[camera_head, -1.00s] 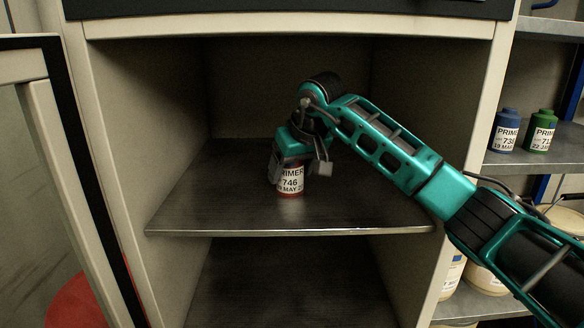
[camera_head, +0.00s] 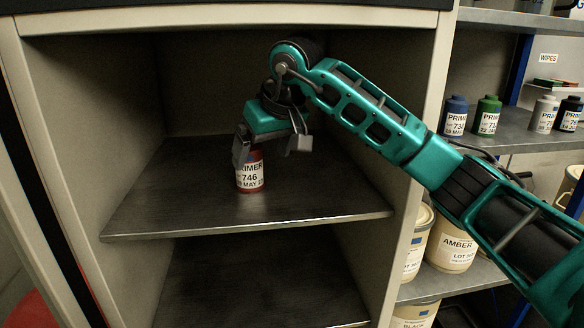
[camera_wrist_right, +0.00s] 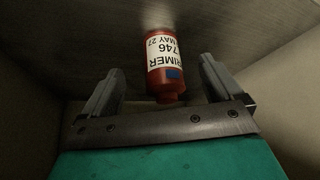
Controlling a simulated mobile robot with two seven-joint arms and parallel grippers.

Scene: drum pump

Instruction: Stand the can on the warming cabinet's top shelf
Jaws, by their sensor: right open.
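The red can (camera_head: 250,176) with a white "PRIMER 746" label stands upright on the top shelf (camera_head: 320,208) of the warming cabinet (camera_head: 425,120). My right gripper (camera_head: 271,150) is open above and around the can's upper part, tilted, with its arm coming in from the right. In the right wrist view the can (camera_wrist_right: 166,65) lies between the two spread fingers of the gripper (camera_wrist_right: 158,85), with a gap on each side. The can's top is partly hidden by the gripper in the head view. My left gripper is not in view.
The cabinet's open door is at the left. A lower shelf (camera_head: 260,280) lies beneath. On the right, a rack (camera_head: 520,140) holds a blue can (camera_head: 455,116), a green can (camera_head: 487,116) and several others. The top shelf around the can is bare.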

